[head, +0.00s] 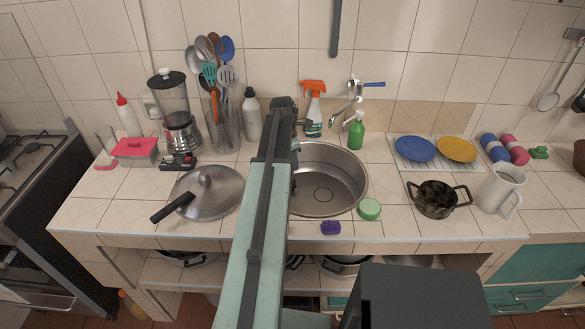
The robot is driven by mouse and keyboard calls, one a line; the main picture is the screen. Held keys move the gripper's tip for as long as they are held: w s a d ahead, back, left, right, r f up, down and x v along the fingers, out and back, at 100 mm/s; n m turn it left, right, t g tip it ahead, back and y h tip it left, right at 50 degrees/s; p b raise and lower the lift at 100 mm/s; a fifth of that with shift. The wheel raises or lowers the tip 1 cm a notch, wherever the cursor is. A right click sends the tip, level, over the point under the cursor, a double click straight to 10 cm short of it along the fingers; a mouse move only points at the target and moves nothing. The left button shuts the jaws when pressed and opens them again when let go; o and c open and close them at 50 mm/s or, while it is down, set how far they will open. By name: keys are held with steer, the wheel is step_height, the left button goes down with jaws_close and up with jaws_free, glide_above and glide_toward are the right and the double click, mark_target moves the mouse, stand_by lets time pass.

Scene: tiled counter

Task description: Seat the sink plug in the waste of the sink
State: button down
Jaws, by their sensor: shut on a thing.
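The round steel sink (345,187) is set into the tiled counter, right of my arm. Its waste (323,195) shows as a ring in the floor of the bowl, and nothing is seen standing over it. My arm reaches forward from the bottom of the head view and covers the left side of the sink. My gripper's fingertips are hidden behind my arm, so what is between them does not show. I cannot make out the sink plug anywhere in this view.
A green sponge (369,209) and a purple item (330,228) lie by the sink's front rim. The tap (347,98), an orange spray bottle (313,108) and a green soap bottle (356,131) stand behind it.

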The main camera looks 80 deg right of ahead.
steer(key=f+b, duration=0.4)
steer(key=shift+w+d, duration=0.1)
steer(key=shift+d, duration=0.3)
steer(key=shift+r, duration=0.25)
steer(key=shift+f, duration=0.1)
steer(key=c, duration=1.5)
jaws_free()
steer(key=shift+f, duration=0.15)
steer(key=o, duration=0.4)
steer(key=shift+o, duration=0.2)
steer(key=r+p, duration=0.4)
steer(key=w+r+p, duration=0.1)
steer(key=r+p, duration=0.3)
steer(key=a+r+p, duration=0.1)
steer(key=r+p, duration=0.3)
steer(key=shift+w+r, duration=0.2)
steer(key=shift+w, duration=0.05)
